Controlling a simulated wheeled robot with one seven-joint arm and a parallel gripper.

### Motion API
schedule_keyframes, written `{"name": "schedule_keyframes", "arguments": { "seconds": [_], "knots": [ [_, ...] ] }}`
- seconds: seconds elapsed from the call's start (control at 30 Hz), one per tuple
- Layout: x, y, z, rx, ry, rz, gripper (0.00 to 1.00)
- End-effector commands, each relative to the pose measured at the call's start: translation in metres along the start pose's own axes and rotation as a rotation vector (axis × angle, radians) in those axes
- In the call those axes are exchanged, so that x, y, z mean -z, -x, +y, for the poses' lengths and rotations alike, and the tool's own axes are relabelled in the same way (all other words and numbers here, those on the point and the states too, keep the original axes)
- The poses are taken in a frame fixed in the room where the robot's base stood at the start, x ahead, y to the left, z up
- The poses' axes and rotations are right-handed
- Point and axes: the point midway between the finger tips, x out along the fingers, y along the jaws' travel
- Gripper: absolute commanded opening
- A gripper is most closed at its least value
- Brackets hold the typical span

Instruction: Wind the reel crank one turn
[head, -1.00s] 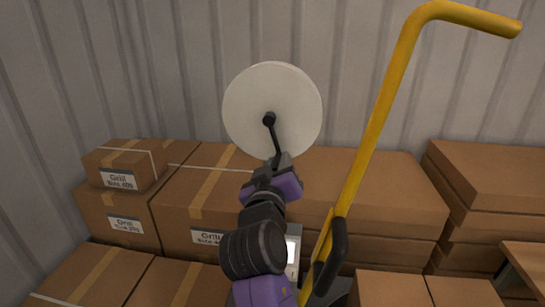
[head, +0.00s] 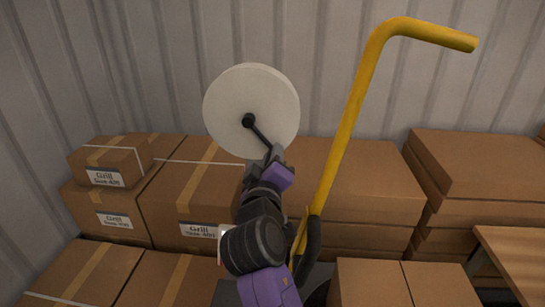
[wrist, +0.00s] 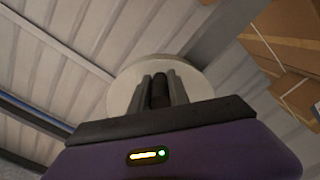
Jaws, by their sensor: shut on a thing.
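The reel (head: 270,88) is a large pale disc in the middle of the head view, in front of the corrugated wall. Its dark crank (head: 259,132) runs from the black hub at the disc's centre down and to the right. My gripper (head: 275,152) is at the crank's outer end, at the disc's lower right edge. In the wrist view, my gripper (wrist: 158,92) is shut on the dark crank handle (wrist: 160,86), which stands between its fingers. The pale reel (wrist: 118,90) shows behind them. My gripper hides the crank's outer end in the head view.
Cardboard boxes (head: 345,178) are stacked below and around the reel. A yellow bent bar (head: 352,115) rises just right of my arm. A wooden table (head: 515,255) stands at the lower right. Open space lies above the reel, before the wall.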

Motion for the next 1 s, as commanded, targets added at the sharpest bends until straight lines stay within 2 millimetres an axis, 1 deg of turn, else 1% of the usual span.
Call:
{"name": "schedule_keyframes", "arguments": {
  "seconds": [0.17,0.2,0.3,0.57,0.67,0.77,1.0],
  "knots": [
    [0.001,0.000,0.002,-0.003,-0.003,0.001,0.00],
    [0.001,0.000,0.002,-0.003,-0.003,0.001,0.26],
    [0.001,0.000,0.002,-0.003,-0.003,0.001,0.43],
    [0.000,0.000,0.001,-0.001,-0.002,0.000,0.43],
    [0.000,0.003,0.000,-0.001,-0.002,0.001,0.43],
    [-0.001,0.013,-0.001,-0.002,-0.002,0.001,0.43],
    [-0.001,0.053,-0.001,-0.001,-0.003,0.003,0.43]
  ]
}}
